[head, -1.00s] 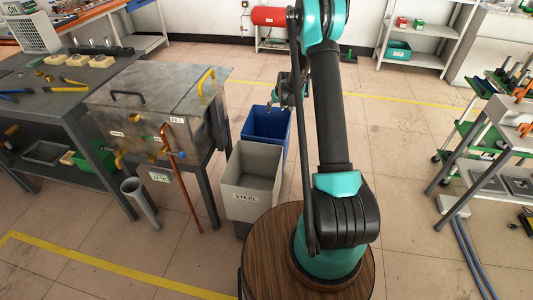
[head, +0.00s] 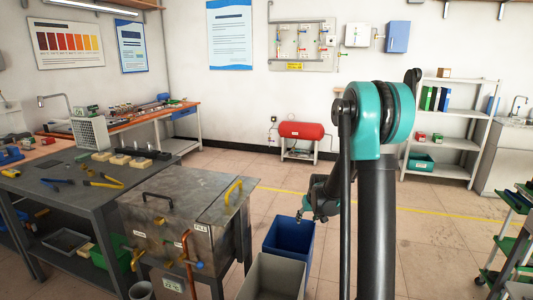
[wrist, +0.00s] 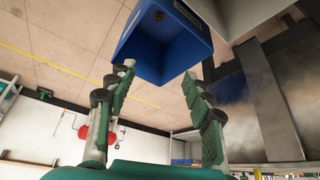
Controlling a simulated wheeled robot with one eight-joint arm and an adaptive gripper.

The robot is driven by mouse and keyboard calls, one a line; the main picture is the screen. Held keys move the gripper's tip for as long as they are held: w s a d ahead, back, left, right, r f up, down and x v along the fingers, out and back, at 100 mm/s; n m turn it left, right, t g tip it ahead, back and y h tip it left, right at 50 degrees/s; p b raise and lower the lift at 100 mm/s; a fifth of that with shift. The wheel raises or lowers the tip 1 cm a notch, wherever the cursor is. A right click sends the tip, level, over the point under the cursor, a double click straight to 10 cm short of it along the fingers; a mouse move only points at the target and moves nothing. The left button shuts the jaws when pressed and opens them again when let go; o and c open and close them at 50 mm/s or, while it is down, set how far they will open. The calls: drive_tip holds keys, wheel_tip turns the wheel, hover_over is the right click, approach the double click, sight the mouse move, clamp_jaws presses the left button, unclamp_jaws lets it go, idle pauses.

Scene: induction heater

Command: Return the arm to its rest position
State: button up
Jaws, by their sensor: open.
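My arm (head: 375,200) rises in teal and black at the right of centre in the head view. My gripper (head: 304,215) hangs at its far end, beside the upper edge of the blue bin (head: 288,240). In the wrist view my gripper (wrist: 157,74) has its two green-padded fingers spread wide with nothing between the pads. The blue bin (wrist: 165,62) shows beyond the fingertips there, with a small brown object (wrist: 158,16) visible in it.
A grey bin (head: 272,278) stands in front of the blue one. To the left are a metal box with handles (head: 165,212) and a dark workbench (head: 60,185). A red tank (head: 301,130) and a shelf (head: 445,145) stand at the back wall.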

drive_tip(key=s+d+r+m+g, duration=0.1)
drive_tip(key=s+r, duration=0.1)
drive_tip(key=s, duration=3.2)
drive_tip(key=shift+s+d+m+h, duration=0.15)
drive_tip(key=shift+d+m+h, duration=0.15)
drive_tip(key=shift+d+h, duration=0.1)
drive_tip(key=shift+a, duration=0.2)
